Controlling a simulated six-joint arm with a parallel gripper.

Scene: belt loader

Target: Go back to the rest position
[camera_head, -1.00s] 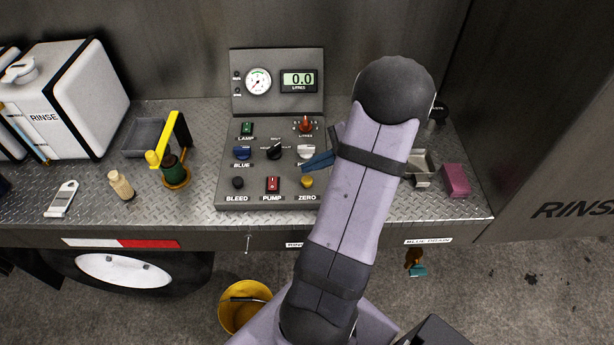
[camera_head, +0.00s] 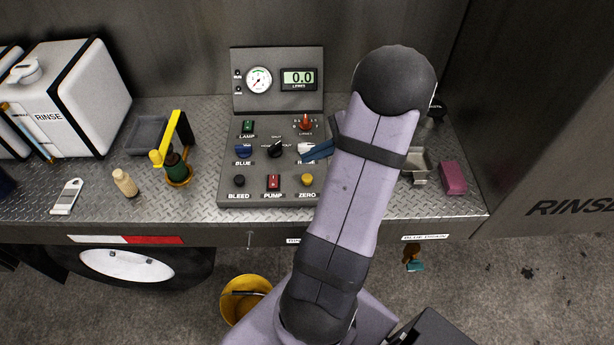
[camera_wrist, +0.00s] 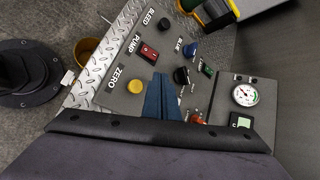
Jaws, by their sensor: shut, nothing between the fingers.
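My gripper (camera_head: 318,154) shows in the head view as closed blue fingers beside my lilac arm, over the right side of the grey control panel (camera_head: 290,201). The wrist view shows the blue fingertips (camera_wrist: 160,97) together and empty, above the panel between the yellow ZERO button (camera_wrist: 135,87) and the black selector knob (camera_wrist: 181,75). I cannot tell how high they are. The display (camera_head: 298,79) reads 0.0, beside a round gauge (camera_head: 258,80).
A white RINSE container (camera_head: 75,95), a yellow-handled green item (camera_head: 176,165), a tan bottle (camera_head: 125,183) and a grey tray (camera_head: 148,131) stand left. A metal tray (camera_head: 418,165) and pink block (camera_head: 453,177) lie right. A yellow bucket (camera_head: 240,308) is on the floor.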

